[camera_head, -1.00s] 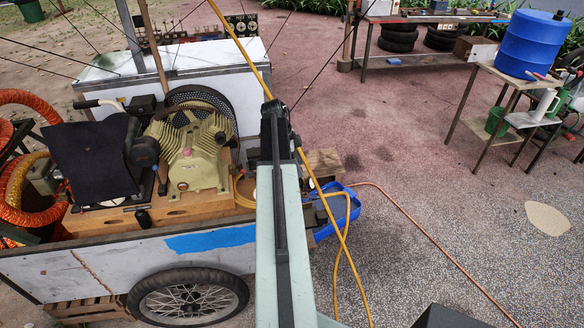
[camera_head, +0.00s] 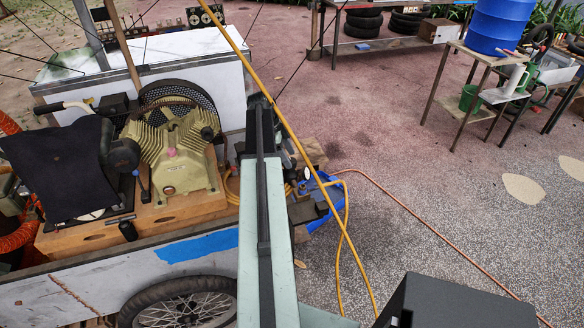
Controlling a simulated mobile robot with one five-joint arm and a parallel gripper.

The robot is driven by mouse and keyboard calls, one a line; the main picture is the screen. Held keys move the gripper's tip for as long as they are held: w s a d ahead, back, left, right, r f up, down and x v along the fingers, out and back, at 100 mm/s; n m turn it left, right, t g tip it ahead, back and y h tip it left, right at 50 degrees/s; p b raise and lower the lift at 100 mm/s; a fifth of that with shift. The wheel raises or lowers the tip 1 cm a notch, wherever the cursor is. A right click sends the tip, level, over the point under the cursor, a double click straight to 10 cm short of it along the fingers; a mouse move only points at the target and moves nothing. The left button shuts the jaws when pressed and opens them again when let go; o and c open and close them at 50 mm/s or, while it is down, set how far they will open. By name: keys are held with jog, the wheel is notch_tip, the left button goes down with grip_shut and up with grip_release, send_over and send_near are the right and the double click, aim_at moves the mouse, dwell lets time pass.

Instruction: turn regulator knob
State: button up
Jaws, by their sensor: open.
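The compressor (camera_head: 175,155), cream-coloured and finned, stands on a wooden base on the cart (camera_head: 190,247), with a small pink cap on its front. I cannot pick out the regulator knob for certain. Small dark fittings and a pale round face like a gauge (camera_head: 308,174) show just right of my arm, partly hidden by it. My pale green arm reaches forward over the cart's right end, and its far end is a dark joint. My gripper is hidden beyond the arm; I cannot see its jaws.
A yellow hose (camera_head: 345,240) and an orange hose (camera_head: 405,205) run across the ground on the right. A blue tray (camera_head: 330,215) lies beside the cart. The paving between is mostly clear.

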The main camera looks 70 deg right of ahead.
aim_at(292, 161)
jog(key=b+x, duration=0.1)
jog(key=x, duration=0.2)
jog(key=shift+f+b, duration=0.15)
jog(key=shift+b, duration=0.25)
jog(key=shift+s, duration=0.1)
grip_shut()
jog(key=shift+n, duration=0.3)
